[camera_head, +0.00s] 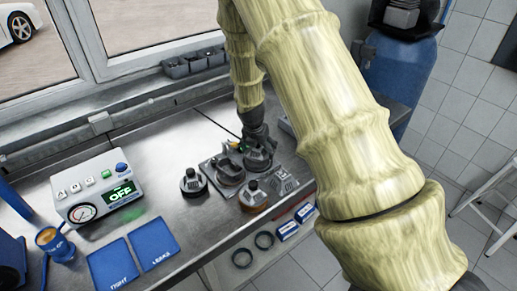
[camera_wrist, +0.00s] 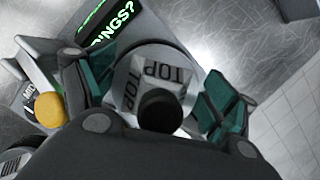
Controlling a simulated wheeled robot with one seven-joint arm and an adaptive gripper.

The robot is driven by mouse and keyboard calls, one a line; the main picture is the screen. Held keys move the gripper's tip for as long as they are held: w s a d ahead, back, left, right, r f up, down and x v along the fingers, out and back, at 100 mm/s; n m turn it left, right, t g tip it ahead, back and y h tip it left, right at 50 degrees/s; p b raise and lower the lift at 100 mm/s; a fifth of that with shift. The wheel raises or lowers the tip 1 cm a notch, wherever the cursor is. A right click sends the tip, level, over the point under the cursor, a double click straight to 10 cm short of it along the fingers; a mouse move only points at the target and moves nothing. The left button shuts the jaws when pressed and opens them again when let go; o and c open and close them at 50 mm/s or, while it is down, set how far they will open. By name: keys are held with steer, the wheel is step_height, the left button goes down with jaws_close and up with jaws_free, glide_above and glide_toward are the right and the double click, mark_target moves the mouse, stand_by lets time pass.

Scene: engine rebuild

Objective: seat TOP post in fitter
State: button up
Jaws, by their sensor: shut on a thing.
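In the wrist view, the TOP post (camera_wrist: 150,62) is a round grey piece with faceted sides lettered TOP and a dark round knob. My gripper (camera_wrist: 160,90) has its teal pads on either side of it and is shut on it. In the head view, my gripper (camera_head: 257,140) reaches down to the back right of a grey fixture on the bench, with a dark round piece (camera_head: 258,160) under it. A grey device with a green-lettered screen (camera_wrist: 108,20) ending in "INGS?" lies beside the post; it may be the fitter. The post's underside is hidden, so I cannot tell whether it is seated.
A yellow button (camera_wrist: 48,109) is close to my gripper.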

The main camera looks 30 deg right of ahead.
steer(key=shift+f, duration=0.2)
stand_by(0.6)
steer(key=o, duration=1.1)
steer(key=shift+r+p, duration=2.4)
steer(key=shift+r, duration=0.75)
